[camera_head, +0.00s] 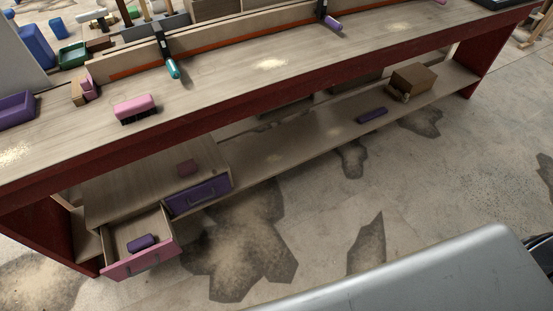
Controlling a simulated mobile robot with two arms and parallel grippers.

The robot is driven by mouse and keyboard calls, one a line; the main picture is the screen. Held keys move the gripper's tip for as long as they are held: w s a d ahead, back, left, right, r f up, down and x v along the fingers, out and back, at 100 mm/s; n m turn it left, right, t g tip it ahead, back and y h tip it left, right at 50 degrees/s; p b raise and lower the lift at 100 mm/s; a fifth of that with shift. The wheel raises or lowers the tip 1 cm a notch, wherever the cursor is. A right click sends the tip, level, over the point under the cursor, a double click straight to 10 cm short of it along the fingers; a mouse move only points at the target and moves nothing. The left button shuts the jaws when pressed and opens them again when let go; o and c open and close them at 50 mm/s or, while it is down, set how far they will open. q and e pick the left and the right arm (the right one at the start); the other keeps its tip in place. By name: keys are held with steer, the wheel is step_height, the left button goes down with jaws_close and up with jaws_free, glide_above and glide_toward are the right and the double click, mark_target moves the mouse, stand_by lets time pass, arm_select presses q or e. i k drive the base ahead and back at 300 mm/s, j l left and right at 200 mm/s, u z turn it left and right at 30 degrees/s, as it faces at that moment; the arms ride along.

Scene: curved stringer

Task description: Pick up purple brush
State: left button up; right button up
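Two purple blocks could be the purple brush, and I cannot tell bristles on either. One purple block (142,243) lies inside the open pink-fronted drawer (140,263) at the lower left. Another flat purple block (372,116) lies on the bench's lower shelf, right of centre. A pink brush (135,106) with dark bristles below stands on the bench top at the left. Neither of my grippers is in view.
The long wooden workbench (225,95) has a red front edge. A purple-fronted drawer (199,195) is beside the open one. A brown box (411,82) stands on the lower shelf. A purple tray (15,111) and clamps are on top.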

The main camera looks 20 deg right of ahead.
mark_target(139, 244)
steer(key=u, duration=1.1)
